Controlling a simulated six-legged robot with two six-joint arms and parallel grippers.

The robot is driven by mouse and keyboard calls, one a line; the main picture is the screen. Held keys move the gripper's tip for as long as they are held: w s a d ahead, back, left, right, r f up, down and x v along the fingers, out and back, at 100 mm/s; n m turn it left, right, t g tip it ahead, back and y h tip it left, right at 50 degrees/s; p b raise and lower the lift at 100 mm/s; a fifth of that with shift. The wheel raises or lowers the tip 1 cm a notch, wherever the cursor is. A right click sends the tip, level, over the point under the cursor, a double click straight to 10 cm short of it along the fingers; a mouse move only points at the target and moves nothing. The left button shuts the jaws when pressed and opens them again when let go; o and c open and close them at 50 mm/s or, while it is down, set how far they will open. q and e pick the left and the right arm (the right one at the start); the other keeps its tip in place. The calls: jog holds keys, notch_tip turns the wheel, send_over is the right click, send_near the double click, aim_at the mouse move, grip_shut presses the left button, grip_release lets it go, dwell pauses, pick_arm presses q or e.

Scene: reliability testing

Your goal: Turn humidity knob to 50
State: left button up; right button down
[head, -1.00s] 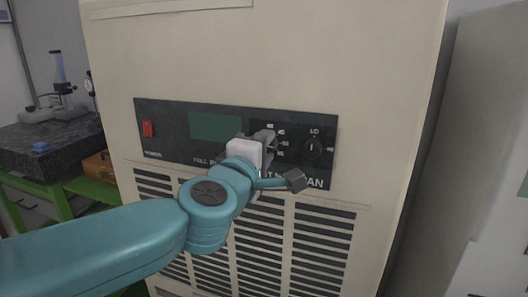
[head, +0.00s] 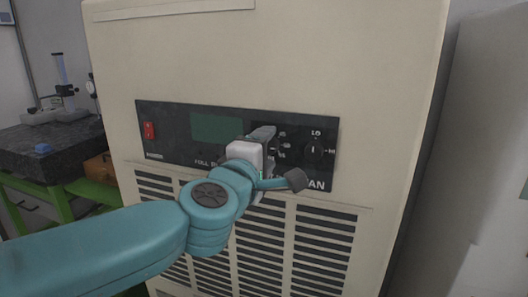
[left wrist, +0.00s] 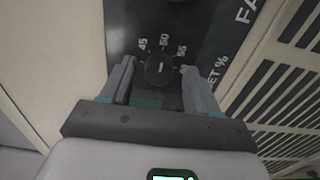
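The humidity knob (left wrist: 160,69) is a round black knob with a short pale mark, in the left wrist view. I cannot tell which number the mark points to. The 50 label (left wrist: 164,41) is printed above it, between 45 and 55. My left gripper (left wrist: 158,68) is open, with one finger on each side of the knob. Gaps seem to show between fingers and knob; contact is not clear. In the head view my left gripper (head: 264,138) is at the black control panel (head: 175,135) and hides this knob. My right gripper is not in view.
A second knob (head: 318,151) with LO and HI marks sits right of the gripper. A red switch (head: 149,130) and green display (head: 217,128) are on the panel's left. Vent slats (head: 322,250) lie below. A dark slab table (head: 50,150) stands at far left.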

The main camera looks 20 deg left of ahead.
pick_arm(q)
jog(key=s+p, duration=0.1)
jog(key=s, duration=1.5)
jog(key=shift+s+a, duration=0.15)
jog(key=shift+a, duration=0.15)
